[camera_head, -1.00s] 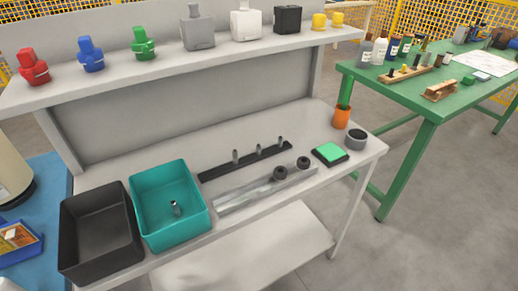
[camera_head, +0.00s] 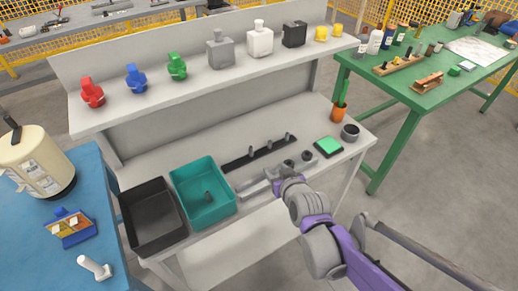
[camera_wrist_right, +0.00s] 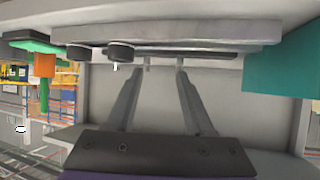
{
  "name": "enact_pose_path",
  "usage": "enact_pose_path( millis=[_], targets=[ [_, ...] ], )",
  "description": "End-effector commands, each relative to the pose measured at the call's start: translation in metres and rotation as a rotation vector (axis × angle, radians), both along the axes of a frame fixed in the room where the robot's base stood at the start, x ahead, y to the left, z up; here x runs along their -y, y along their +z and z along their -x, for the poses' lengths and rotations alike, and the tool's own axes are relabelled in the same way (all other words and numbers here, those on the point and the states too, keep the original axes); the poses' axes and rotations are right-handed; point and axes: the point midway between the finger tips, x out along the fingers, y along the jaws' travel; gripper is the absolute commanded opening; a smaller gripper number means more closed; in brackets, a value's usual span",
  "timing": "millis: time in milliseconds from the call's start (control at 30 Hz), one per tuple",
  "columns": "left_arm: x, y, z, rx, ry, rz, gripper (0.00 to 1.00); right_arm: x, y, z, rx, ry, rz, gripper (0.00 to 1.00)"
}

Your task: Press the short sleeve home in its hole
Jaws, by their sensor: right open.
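The grey metal bar (camera_head: 254,190) lies along the front of the white bench; it also shows in the wrist view (camera_wrist_right: 230,33). Two dark round pieces stand at its right end, one (camera_head: 307,156) clear in the head view and one (camera_head: 288,164) beside my wrist. In the wrist view, one dark round piece (camera_wrist_right: 119,52) is left of my fingers. I cannot tell which part is the short sleeve. My right gripper (camera_head: 258,182) is open at the bar; its spread fingers (camera_wrist_right: 164,66) have nothing visible between them. My left gripper is out of view.
A black rail (camera_head: 240,163) with three pins lies behind the bar. A teal bin (camera_head: 183,176) holding a small metal piece and a black bin (camera_head: 137,197) stand left. A green-topped block (camera_head: 328,146), dark cup (camera_head: 350,132) and orange cup (camera_head: 339,114) are right.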

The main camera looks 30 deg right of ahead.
Motion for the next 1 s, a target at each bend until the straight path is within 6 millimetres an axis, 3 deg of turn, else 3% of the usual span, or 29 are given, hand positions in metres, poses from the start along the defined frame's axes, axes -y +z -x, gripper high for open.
enact_pose_path(
  millis=[100,267,467,800,1000],
  targets=[
    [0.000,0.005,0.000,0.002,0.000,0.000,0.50,0.022,0.014,-0.016,0.082,-0.041,0.022,0.53],
    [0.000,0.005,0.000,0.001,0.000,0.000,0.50,0.033,0.018,-0.026,0.125,-0.059,0.035,0.53],
    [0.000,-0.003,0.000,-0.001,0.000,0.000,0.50,0.038,0.007,-0.047,0.124,-0.059,0.035,0.53],
    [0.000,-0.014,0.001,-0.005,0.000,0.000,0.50,0.050,-0.015,-0.101,0.123,-0.058,0.035,0.53],
    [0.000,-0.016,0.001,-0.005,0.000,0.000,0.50,0.054,-0.021,-0.116,0.123,-0.058,0.035,0.53]
  ],
)
